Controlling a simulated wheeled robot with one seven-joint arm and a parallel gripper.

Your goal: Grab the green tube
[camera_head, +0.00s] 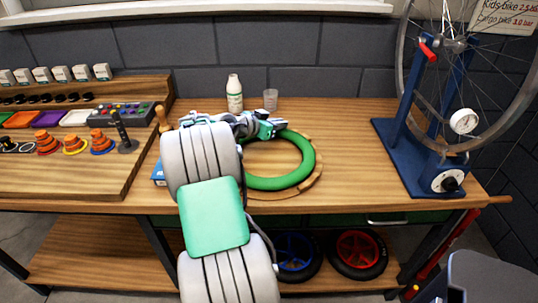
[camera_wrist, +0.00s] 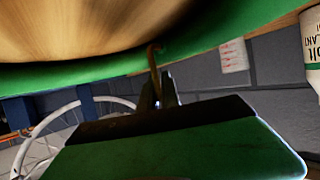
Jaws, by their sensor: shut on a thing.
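The green tube (camera_head: 306,160) is a thick ring on a round wooden board (camera_head: 318,178) on the bench. My gripper (camera_head: 278,125) is at the far left part of the ring and is shut on the tube. My arm covers the ring's left side. In the wrist view the tube (camera_wrist: 105,68) crosses the top as a green band, with my gripper's fingers (camera_wrist: 158,85) against it. The fingertips' exact contact is dark and partly hidden.
A white bottle (camera_head: 234,93) and a clear cup (camera_head: 270,99) stand behind my gripper. A blue stand (camera_head: 398,150) holding a spoked wheel (camera_head: 401,70) is at the right. An organiser shelf (camera_head: 60,180) fills the left. The bench between ring and stand is clear.

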